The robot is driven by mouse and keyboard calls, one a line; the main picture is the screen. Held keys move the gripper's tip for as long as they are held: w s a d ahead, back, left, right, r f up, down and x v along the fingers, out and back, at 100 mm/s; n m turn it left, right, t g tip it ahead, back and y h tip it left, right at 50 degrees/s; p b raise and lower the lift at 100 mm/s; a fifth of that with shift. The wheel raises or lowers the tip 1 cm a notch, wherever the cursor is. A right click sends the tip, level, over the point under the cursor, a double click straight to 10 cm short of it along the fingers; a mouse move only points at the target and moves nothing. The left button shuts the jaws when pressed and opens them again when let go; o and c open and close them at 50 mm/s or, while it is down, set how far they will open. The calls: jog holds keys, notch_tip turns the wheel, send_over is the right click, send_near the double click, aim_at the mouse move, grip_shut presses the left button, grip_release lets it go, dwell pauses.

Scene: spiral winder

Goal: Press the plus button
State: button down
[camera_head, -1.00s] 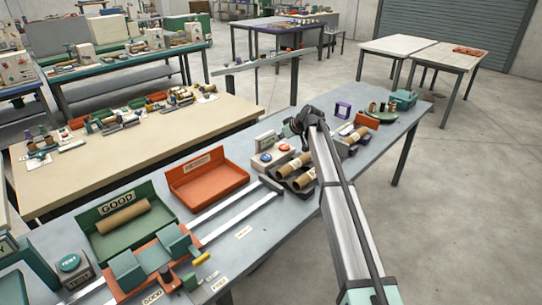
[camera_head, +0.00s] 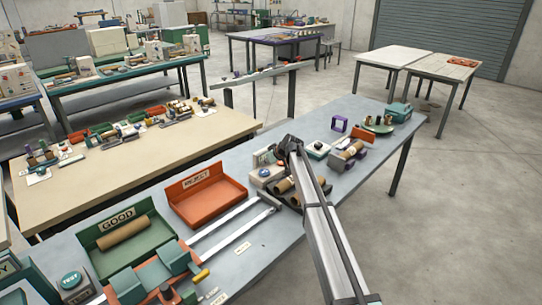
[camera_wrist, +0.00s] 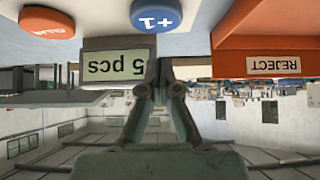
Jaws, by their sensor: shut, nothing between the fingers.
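The plus button is a round blue button marked "+1" (camera_wrist: 157,14) at the top of the wrist view, which is upside down. The counter's display (camera_wrist: 116,66) reads "5 pcs". An orange button (camera_wrist: 47,22) is to its left. My gripper (camera_wrist: 165,66) is shut and empty, its fingertips in front of the display's right edge and apart from the blue button in the picture. I cannot tell the gap in depth.
The orange reject tray (camera_head: 207,196) is left of the counter, also at the wrist view's right (camera_wrist: 275,65). Cardboard tubes (camera_head: 284,185) lie close to my gripper. A green "GOOD" tray (camera_head: 112,218) is farther left. Bare bench (camera_head: 262,232) lies in front.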

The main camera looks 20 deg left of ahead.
aim_at(262, 171)
jog(key=shift+d+f+p, duration=0.1)
jog(key=shift+f+p, duration=0.5)
jog(key=shift+f, duration=1.25)
